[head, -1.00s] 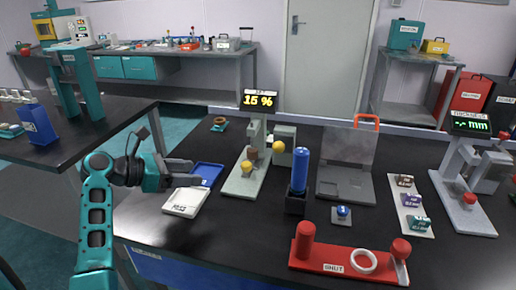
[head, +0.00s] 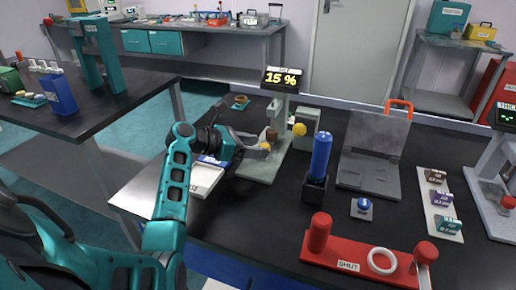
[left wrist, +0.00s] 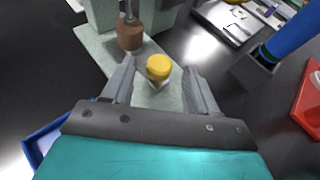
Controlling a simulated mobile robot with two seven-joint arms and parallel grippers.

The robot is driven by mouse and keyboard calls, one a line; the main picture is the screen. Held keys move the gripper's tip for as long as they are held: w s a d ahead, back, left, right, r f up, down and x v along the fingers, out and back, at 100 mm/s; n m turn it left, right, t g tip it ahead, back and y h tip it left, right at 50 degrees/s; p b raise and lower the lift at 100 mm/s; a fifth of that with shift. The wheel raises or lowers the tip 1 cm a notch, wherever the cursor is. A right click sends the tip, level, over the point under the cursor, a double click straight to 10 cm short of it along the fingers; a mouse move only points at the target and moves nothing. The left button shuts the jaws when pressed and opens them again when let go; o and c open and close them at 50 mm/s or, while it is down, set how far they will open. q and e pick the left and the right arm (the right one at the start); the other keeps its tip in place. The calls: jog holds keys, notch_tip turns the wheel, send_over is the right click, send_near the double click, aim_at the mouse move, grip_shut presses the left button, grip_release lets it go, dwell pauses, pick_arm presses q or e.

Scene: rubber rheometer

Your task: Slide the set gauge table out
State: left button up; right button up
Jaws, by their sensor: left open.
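The set gauge (head: 262,168) is a pale grey-green stand on the black bench under a screen (head: 285,80) reading 15 %. A brown cylinder (left wrist: 130,36) is beyond the knob, under the gauge's stem. My right gripper is not in view.
A white tray (head: 205,182) lies just below my left gripper. A blue cylinder in a black holder (head: 315,190) stands right of the gauge. A hinged grey plate with a red handle (head: 370,150) and a red stand marked SHUT (head: 347,265) are farther right.

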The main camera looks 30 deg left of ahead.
pick_arm(q)
jog(key=shift+x, duration=0.8)
jog(key=shift+c, duration=0.3)
grip_shut()
